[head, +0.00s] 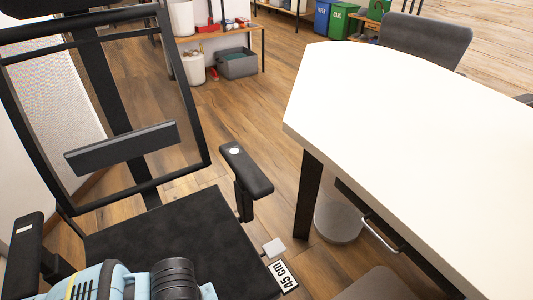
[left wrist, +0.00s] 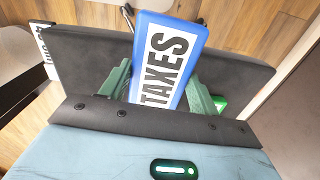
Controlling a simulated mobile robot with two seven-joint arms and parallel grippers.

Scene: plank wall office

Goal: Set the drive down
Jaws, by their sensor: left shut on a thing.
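The drive (left wrist: 170,60) is a blue block with a white label reading TAXES, seen in the left wrist view. My left gripper (left wrist: 159,76) is shut on it, with one green finger on each side. Behind the drive lies a dark seat cushion (left wrist: 235,75); whether the drive touches it I cannot tell. In the head view the black office chair seat (head: 170,240) is at the lower left, with my light blue arm over its front edge. The drive and the left fingers are hidden there. My right gripper is in neither view.
The chair has armrests (head: 246,170) on both sides and a tall framed back. A white table (head: 420,130) with a bare top fills the right. A grey chair (head: 428,40) stands behind it.

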